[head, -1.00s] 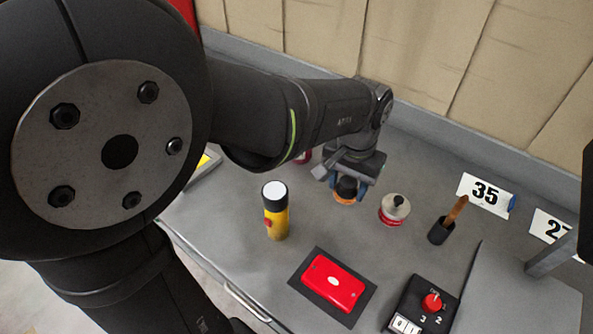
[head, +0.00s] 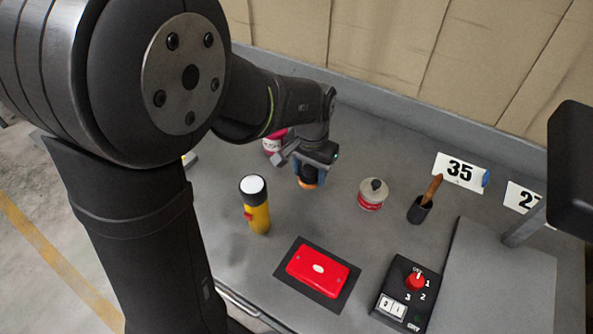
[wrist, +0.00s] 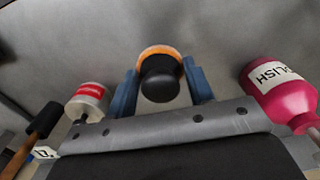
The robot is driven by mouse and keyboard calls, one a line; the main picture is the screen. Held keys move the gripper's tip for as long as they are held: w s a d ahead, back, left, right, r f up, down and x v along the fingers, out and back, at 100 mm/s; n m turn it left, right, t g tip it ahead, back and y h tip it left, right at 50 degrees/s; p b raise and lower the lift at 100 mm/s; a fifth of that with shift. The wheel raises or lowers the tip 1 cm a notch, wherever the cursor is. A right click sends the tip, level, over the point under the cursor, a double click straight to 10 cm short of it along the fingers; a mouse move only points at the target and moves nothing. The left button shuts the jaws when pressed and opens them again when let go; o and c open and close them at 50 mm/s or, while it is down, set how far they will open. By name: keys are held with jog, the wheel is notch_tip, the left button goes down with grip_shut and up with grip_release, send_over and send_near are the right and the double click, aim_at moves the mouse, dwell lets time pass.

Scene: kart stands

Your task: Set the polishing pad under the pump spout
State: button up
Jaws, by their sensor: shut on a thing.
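The polishing pad is an orange disc with a black round knob. It shows under my gripper (head: 308,170) in the head view, and in the wrist view the orange pad (wrist: 158,50) sits between the two blue fingers (wrist: 160,92). My gripper is shut on the knob; whether the pad clears the bench is hard to tell. The pump bottle (head: 272,145) is pink with a white label, behind and left of my gripper and partly hidden by it. In the wrist view the pink bottle (wrist: 280,95) lies to the right; its spout is not clearly seen.
A yellow flashlight (head: 256,205) stands front left. A red box on a dark mat (head: 318,270) and a switch box (head: 405,293) lie in front.

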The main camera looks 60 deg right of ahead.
aim_at(308, 182)
jog(key=shift+w+f, duration=0.2)
jog(key=shift+f, duration=1.9)
jog(key=shift+d, duration=0.1)
jog(key=shift+f, duration=0.15)
jog(key=o, duration=1)
jog(key=shift+c, duration=0.2)
notch_tip(308, 182, up, 11)
jog(key=shift+r, duration=0.65)
jog(key=shift+c, duration=1.2)
